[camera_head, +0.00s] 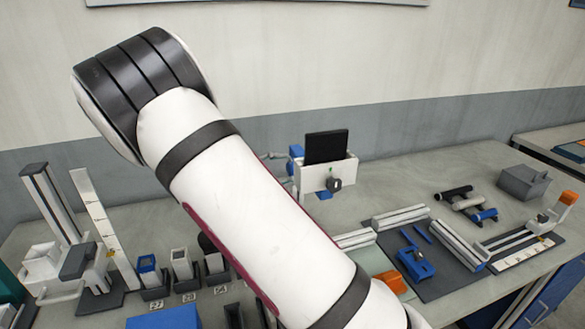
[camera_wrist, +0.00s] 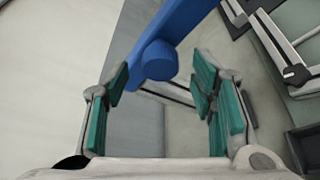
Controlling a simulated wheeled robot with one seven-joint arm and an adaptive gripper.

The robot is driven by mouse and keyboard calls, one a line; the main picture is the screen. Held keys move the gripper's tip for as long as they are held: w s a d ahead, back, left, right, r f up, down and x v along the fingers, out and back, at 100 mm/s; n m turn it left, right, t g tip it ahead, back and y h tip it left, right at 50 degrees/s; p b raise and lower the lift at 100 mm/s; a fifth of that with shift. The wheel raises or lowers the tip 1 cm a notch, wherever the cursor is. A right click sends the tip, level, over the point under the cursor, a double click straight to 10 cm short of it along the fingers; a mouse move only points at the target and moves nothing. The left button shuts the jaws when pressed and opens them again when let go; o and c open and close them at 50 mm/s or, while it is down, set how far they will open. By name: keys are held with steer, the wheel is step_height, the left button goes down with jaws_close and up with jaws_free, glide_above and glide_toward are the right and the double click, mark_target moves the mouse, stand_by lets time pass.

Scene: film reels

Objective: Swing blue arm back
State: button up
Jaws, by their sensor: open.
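In the wrist view a blue arm (camera_wrist: 182,22) runs diagonally across the top. A round blue knob (camera_wrist: 158,62) sticks out from it. My gripper (camera_wrist: 160,80), with teal finger pads, is open, and the knob appears between its fingertips in the picture. I cannot tell whether the pads touch it. In the head view my own white arm fills the middle, and my gripper is hidden. I cannot tell for sure where the blue arm is in that view.
The head view shows a grey bench (camera_head: 395,175) against a wall. A white box with a black panel (camera_head: 326,148) stands at the back. A dark mat (camera_head: 440,285) with a blue clamp (camera_head: 416,264) lies right. Small numbered holders (camera_head: 183,268) and a tall stand (camera_head: 48,205) are left.

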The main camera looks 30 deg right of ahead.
mark_target(288, 169)
steer(key=shift+x, duration=1.85)
steer(key=c, duration=1.1)
steer(key=shift+r, duration=0.15)
jaws_close()
